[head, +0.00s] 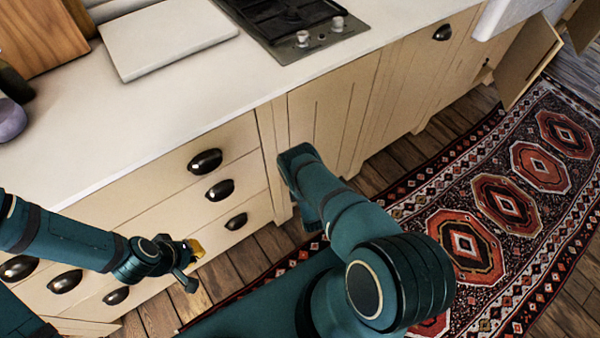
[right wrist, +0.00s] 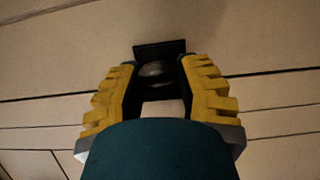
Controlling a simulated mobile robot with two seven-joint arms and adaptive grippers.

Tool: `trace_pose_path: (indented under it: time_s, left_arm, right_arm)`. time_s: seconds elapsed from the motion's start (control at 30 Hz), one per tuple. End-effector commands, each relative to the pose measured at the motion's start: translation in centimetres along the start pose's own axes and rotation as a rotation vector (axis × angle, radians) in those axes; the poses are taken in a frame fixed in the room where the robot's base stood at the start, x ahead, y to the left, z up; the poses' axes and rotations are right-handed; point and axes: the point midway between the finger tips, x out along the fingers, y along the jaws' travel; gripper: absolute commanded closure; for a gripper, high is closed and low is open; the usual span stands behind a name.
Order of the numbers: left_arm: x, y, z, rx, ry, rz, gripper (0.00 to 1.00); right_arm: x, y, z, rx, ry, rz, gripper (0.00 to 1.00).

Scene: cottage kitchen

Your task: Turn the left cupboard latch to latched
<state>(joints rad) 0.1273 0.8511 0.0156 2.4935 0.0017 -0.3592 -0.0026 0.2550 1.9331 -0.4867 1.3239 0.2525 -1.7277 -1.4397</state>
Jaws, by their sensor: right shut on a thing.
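The left cupboard latch (right wrist: 155,70) shows in the right wrist view as a rounded, dull metal piece on a dark square plate against cream wood. My right gripper (right wrist: 157,78) has its yellow-padded fingers on either side of it and is shut on it. In the head view my right arm hides the latch and the right gripper against the cream cupboard front (head: 325,110). Which way the latch is turned is not clear. My left gripper (head: 191,264) is in front of the lower drawers, apart from the latch; its opening is hard to see.
Drawers with dark cup handles (head: 205,161) are left of the cupboard. The worktop (head: 150,110) above carries a white board (head: 165,38) and a hob (head: 290,22). A cupboard door (head: 528,62) stands open at far right. A patterned rug (head: 505,205) covers the floor.

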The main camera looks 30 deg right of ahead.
Motion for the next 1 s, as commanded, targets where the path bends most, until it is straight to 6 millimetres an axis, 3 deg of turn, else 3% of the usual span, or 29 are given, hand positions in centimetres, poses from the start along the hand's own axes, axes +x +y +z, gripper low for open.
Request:
trace_pose_path:
  time_s: [0.03,0.07,0.13,0.57,0.73,1.0]
  left_arm:
    - [0.0,0.0,0.0,0.0,0.0,0.0,1.0]
    - [0.0,0.0,0.0,0.0,0.0,0.0,1.0]
    - [0.0,0.0,0.0,0.0,0.0,0.0,1.0]
    - [0.0,0.0,0.0,0.0,0.0,0.0,1.0]
    - [0.0,0.0,0.0,0.0,0.0,0.0,1.0]
    - [-0.1,0.0,0.0,0.0,0.0,0.0,1.0]
  right_arm:
    - [0.1,0.1,0.1,-0.002,-0.003,0.004,1.0]
    - [0.1,0.1,0.1,-0.002,-0.003,0.004,0.55]
    - [0.1,0.1,0.1,-0.001,-0.002,0.003,0.32]
    - [0.1,0.6,0.0,0.0,0.0,0.0,0.32]
    - [0.1,2.8,0.1,-0.001,-0.001,0.001,0.32]
    - [0.5,7.7,0.3,-0.007,-0.004,0.015,0.3]
